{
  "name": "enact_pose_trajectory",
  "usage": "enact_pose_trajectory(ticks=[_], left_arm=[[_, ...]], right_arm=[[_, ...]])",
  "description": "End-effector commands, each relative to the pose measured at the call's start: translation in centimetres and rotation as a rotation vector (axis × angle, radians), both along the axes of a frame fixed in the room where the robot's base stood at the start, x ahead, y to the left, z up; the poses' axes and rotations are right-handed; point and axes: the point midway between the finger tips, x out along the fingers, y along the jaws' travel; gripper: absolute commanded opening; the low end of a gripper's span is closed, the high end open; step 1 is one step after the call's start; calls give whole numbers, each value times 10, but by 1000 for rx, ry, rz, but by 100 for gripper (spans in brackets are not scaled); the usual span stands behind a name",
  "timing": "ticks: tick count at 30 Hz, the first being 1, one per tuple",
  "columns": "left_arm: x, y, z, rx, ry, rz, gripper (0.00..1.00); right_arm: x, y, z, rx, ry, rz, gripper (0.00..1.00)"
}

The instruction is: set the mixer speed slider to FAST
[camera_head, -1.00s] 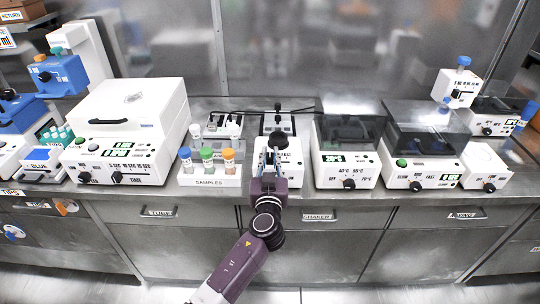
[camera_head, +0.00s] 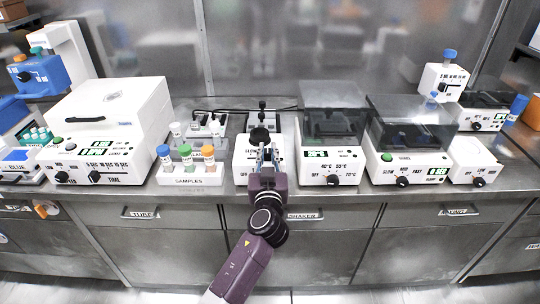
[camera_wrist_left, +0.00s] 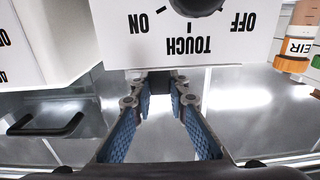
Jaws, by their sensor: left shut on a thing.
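The mixer (camera_head: 242,177) is a small white box with a black round cup (camera_head: 260,137) on top, at the middle of the bench in the head view. My left gripper (camera_head: 265,153) is at its front and covers part of its panel. In the left wrist view the mixer's panel (camera_wrist_left: 165,45) appears upside down, with a black dial (camera_wrist_left: 196,4) marked ON, TOUCH and OFF. The left fingers (camera_wrist_left: 160,88) are closed in on a small dark piece at the panel's edge, seemingly the slider knob. Its exact setting is hidden. My right gripper is not in view.
A white rack of capped sample tubes (camera_head: 190,177) stands left of the mixer. A lidded heater (camera_head: 330,168) stands close to its right, then a lidded machine marked SLOW and FAST (camera_head: 405,170). A large white machine (camera_head: 105,125) is farther left. Drawers with handles (camera_head: 300,216) lie below the bench edge.

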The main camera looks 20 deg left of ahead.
Motion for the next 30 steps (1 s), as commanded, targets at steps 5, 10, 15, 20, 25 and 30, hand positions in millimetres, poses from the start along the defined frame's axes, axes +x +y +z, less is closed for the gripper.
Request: enact_pose_trajectory(ticks=[5,10,15,20,25,30], left_arm=[[0,-7,2,1,-4,-20,0],[1,-8,2,0,-4,-20,0],[0,-7,2,0,-4,-19,33],[0,-5,1,1,-3,-16,33],[-2,-6,0,1,-2,-14,33],[-24,-12,0,-1,-1,-14,33]], right_arm=[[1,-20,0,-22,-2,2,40],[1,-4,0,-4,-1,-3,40],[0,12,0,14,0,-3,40],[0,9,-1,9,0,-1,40],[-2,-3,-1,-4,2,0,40],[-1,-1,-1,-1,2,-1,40]])
